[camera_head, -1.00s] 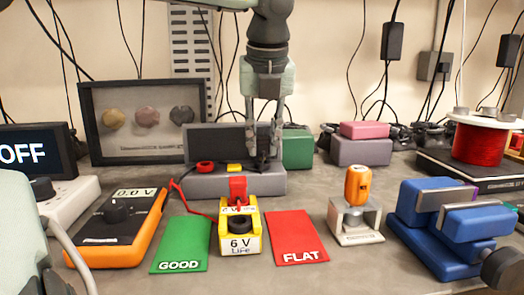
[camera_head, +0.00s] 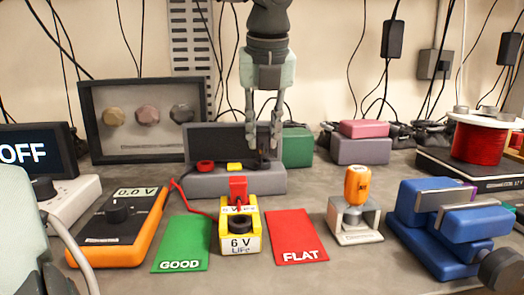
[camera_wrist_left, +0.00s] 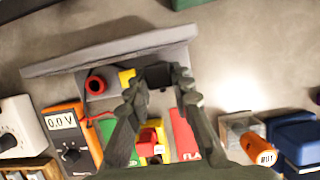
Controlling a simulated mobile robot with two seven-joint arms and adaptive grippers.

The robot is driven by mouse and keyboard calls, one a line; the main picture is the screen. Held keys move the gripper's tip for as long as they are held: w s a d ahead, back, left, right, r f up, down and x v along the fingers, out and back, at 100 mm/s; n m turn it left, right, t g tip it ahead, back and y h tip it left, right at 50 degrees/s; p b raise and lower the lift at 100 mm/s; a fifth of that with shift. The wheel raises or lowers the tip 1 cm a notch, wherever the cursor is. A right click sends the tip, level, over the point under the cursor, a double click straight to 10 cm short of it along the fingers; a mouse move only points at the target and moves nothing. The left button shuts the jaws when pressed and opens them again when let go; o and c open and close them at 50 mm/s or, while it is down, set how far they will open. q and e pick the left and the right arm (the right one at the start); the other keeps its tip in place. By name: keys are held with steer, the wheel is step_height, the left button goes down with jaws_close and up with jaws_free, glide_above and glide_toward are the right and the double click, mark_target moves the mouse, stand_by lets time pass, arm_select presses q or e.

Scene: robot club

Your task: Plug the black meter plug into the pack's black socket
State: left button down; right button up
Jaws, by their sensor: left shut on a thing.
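The yellow pack (camera_head: 255,215), labelled 6 V, stands between the green GOOD card and the red FLAT card. Its round black socket (camera_head: 239,225) faces up at the front; a red plug (camera_head: 238,189) stands in it behind that, with a red lead. The orange meter (camera_head: 148,228) at the left reads 0.0 V. My left gripper (camera_head: 264,147) points down at the grey stand (camera_head: 207,183) behind the pack. It is shut on a dark thing, seemingly the black plug (camera_wrist_left: 158,76), mostly hidden between the fingers. My right gripper is not in view.
The green card (camera_head: 183,240) and red card (camera_head: 297,232) lie flat beside the pack. A red ring (camera_head: 205,166) and yellow block sit on the grey stand.

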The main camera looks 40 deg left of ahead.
mark_target(262, 130)
arm_select(q)
steer(key=shift+r+p, duration=0.75)
steer(key=shift+r, duration=0.9)
